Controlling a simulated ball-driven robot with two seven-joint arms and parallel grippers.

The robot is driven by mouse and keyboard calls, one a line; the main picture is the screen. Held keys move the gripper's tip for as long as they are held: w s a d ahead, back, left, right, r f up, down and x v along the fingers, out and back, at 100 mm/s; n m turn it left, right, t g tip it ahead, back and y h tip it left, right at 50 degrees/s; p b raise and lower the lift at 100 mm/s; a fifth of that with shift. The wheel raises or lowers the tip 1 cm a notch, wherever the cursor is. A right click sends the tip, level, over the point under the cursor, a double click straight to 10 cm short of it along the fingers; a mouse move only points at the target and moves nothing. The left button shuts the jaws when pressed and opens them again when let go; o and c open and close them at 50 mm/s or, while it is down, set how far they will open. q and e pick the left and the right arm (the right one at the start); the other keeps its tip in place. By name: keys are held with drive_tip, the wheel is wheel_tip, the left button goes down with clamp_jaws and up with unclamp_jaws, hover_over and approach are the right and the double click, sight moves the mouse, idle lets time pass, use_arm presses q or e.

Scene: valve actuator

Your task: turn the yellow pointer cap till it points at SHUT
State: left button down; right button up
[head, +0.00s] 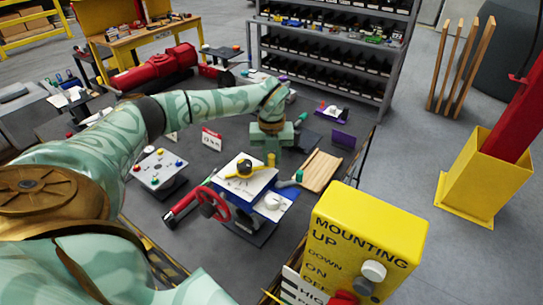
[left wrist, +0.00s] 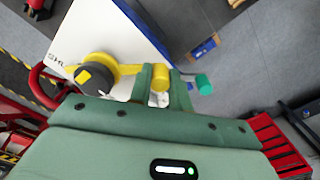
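The yellow pointer cap (head: 245,169) with a black hub sits on a white panel (head: 232,184) in the middle of the head view. In the left wrist view the cap (left wrist: 97,72) has a short nose on its left, near the partly visible letters "SHU" (left wrist: 57,61). A yellow arm runs right from the cap to an upright yellow post (left wrist: 160,84). My left gripper (left wrist: 162,84) points down, with its green fingers on either side of this post. I cannot tell whether both fingers press on it. My right gripper is not in view.
A red handwheel (head: 213,203) stands left of the panel. A white round knob (head: 273,201) is in front of it. A wooden tray (head: 319,171) and a green-tipped lever (head: 298,176) are to the right. A yellow control box (head: 362,240) stands at the front right.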

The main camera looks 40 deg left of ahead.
use_arm(q)
drive_tip(key=shift+s+d+r+m+p, duration=0.25)
drive_tip(key=shift+m+p, duration=0.25)
drive_tip(key=shift+p, duration=0.25)
drive_tip(key=shift+w+f, duration=0.1)
drive_tip(key=shift+f, duration=0.1)
drive_tip(key=c, duration=1.3)
unclamp_jaws()
wheel_tip(320, 180, up, 16)
drive_tip(key=b, duration=0.1)
drive_tip(key=shift+r, duration=0.15)
